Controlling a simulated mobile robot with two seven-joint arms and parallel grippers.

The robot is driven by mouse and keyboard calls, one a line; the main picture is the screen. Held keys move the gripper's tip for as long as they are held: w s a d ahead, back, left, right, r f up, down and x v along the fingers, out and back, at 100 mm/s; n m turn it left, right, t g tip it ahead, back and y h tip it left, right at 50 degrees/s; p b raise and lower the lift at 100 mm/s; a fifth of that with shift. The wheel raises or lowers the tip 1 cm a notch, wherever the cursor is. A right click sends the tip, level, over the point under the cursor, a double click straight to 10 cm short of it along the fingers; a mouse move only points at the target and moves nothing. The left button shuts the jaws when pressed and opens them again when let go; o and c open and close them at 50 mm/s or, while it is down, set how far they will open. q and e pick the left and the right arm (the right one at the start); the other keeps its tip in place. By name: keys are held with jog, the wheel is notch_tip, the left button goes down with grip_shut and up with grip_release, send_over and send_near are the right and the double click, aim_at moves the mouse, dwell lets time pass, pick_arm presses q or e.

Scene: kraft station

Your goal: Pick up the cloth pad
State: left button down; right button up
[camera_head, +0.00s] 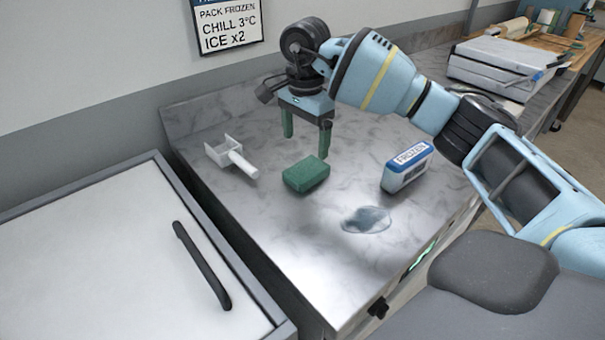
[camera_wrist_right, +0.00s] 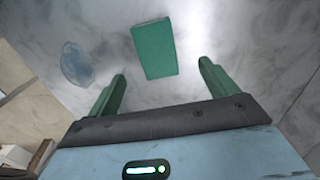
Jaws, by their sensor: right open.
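The cloth pad is a green block (camera_head: 306,174) lying flat on the marble counter. It also shows in the right wrist view (camera_wrist_right: 154,49), beyond and between my fingertips. My right gripper (camera_head: 307,146) is open and empty, pointing down above the counter, behind the pad in the head view. Its two green fingers also show in the right wrist view (camera_wrist_right: 162,72), apart from the pad. My left gripper is not in view.
A white scoop-like tool (camera_head: 232,157) lies left of the pad. A blue-and-white FROZEN pack (camera_head: 407,166) stands to the right. A clear wet-looking puddle (camera_head: 367,220) lies in front. A white lid with a black handle (camera_head: 202,264) is at left.

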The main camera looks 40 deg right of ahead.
aim_at(307, 169)
jog(key=shift+s+f, duration=0.15)
jog(key=shift+f, duration=1.8)
jog(key=shift+s+f, duration=0.1)
jog(key=shift+f, duration=1.8)
jog(key=c, duration=1.1)
jog(key=shift+o, duration=0.2)
jog(key=shift+r, duration=0.1)
jog(key=shift+r, duration=0.4)
jog(key=shift+s+a+r, duration=0.1)
jog(key=shift+s+r, duration=0.1)
jog(key=shift+r, duration=0.45)
jog(key=shift+s+r, duration=0.15)
jog(key=shift+r, duration=0.45)
jog(key=s+a, duration=0.2)
jog(key=s, duration=0.2)
jog(key=s+a+r, duration=0.1)
jog(key=s+a, duration=0.1)
jog(key=s, duration=0.3)
jog(key=s+a, duration=0.3)
jog(key=s, duration=0.1)
jog(key=shift+s+r+b, duration=0.25)
jog(key=shift+s+b, duration=0.05)
